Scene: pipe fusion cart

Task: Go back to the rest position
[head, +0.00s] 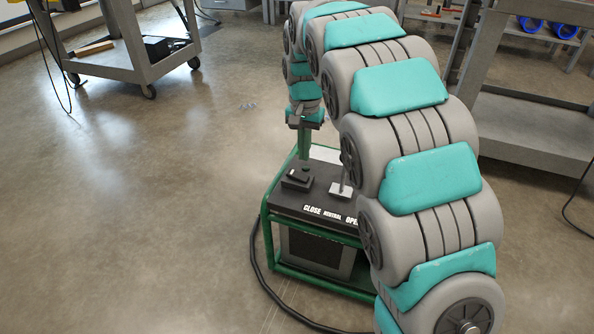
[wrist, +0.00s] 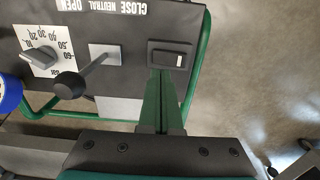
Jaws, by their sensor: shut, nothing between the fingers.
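My gripper (head: 304,155) hangs pointing down over the top of the green-framed cart (head: 267,235). Its green fingers are together and empty. In the wrist view the fingertips (wrist: 166,74) appear at the lower edge of a black switch (wrist: 172,58) with a pale mark; I cannot tell whether they touch it. In the head view the switch (head: 297,179) sits on the dark panel just below the fingers. Beside it is a lever with a black knob (wrist: 70,85). The panel reads CLOSE, NEUTRAL, OPEN.
A dial (wrist: 40,50) with numbers and a blue part (wrist: 9,93) lie left in the wrist view. A black cable (head: 262,270) runs on the floor by the cart. A grey trolley (head: 130,65) stands back left. The left floor is mostly clear.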

